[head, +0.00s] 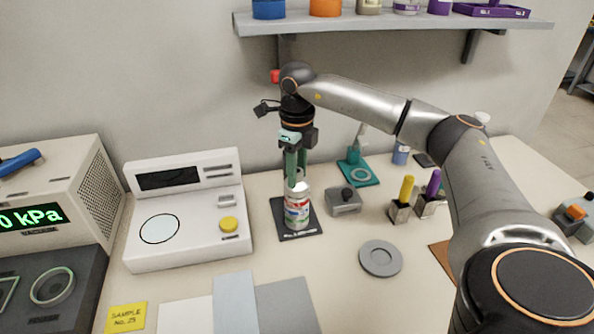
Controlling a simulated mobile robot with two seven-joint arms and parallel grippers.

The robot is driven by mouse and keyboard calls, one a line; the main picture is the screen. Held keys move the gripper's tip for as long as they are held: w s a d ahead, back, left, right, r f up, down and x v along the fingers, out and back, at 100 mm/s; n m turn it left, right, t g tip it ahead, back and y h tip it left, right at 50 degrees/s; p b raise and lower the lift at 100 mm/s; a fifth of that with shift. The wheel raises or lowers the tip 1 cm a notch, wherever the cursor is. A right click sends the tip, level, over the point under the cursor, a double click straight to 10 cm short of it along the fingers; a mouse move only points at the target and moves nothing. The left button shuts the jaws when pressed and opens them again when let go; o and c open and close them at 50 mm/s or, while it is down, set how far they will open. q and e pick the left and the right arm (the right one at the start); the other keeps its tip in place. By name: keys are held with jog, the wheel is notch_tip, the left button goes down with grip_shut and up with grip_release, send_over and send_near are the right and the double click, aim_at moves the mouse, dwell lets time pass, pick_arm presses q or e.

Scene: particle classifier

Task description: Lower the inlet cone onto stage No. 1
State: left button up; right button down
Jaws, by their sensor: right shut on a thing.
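A short stack of pale cylindrical stages (297,211) with red, green and blue marks stands upright on a dark square base plate (281,208). Stage No. 1 seems to be at its top, but I cannot read the labels. My right gripper (297,180) points down right above the stack, its green fingers shut on the small pale inlet cone (299,176). The fingers hide much of the cone. I cannot tell whether the cone touches the stack top. My left gripper is not in view.
A white instrument (187,250) with a yellow knob stands left of the stack. A small grey block (344,201) and a teal stand (357,170) are close on the right. A grey disc (380,258) lies front right. A wall shelf (400,22) hangs above.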

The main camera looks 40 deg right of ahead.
jog(key=shift+f, duration=0.15)
jog(key=shift+c, duration=2.2)
grip_release()
notch_tip(320, 180, up, 13)
jog(key=shift+f+p, duration=0.2)
jog(key=shift+p, duration=0.25)
